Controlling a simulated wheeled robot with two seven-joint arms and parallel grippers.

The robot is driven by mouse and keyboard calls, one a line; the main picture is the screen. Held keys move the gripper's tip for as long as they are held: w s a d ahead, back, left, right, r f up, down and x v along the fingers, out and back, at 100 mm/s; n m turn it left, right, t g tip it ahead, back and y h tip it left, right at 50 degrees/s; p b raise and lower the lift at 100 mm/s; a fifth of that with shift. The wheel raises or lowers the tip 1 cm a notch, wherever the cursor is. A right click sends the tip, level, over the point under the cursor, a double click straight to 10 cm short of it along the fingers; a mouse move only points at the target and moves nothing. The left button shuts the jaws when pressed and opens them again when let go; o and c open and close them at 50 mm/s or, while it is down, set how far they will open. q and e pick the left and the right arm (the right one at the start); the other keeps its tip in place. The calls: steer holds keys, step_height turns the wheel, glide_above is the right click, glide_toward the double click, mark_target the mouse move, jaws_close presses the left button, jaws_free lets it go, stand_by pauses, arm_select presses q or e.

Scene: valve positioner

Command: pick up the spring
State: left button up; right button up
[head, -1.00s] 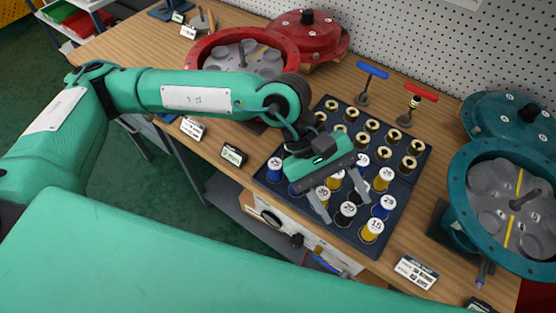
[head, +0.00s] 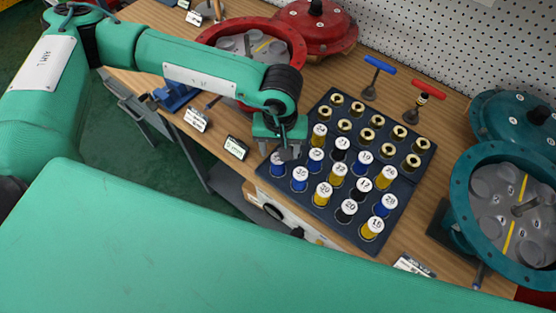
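Several springs in blue, yellow and black with white numbered caps stand upright in the front part of a dark tray (head: 318,220). A blue one (head: 278,164) at the tray's left corner is partly covered by my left gripper. Other springs include a yellow one (head: 323,195), a black one (head: 346,211) and a blue one (head: 385,205). My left gripper (head: 287,153) points down over the left corner of the tray, its fingers close to the springs there. I see it nearly edge-on and cannot tell its opening or any contact. My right gripper is not in view.
Several brass-ringed pieces (head: 371,121) fill the tray's back part. Behind stand a blue-handled tool (head: 374,76) and a red-handled tool (head: 424,99). A red housing (head: 297,40) is at back left, a teal housing (head: 462,165) at right. Small label cards line the front edge.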

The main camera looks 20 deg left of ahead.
mark_target(278, 157)
arm_select(q)
steer(key=shift+f, duration=0.25)
steer(key=shift+f+p, duration=0.25)
steer(key=shift+p, duration=0.05)
step_height(278, 157, down, 4)
steer(key=shift+s+a+r+p, duration=0.15)
steer(key=shift+p, duration=0.6)
steer(key=shift+f, duration=0.5)
steer(key=c, duration=1.1)
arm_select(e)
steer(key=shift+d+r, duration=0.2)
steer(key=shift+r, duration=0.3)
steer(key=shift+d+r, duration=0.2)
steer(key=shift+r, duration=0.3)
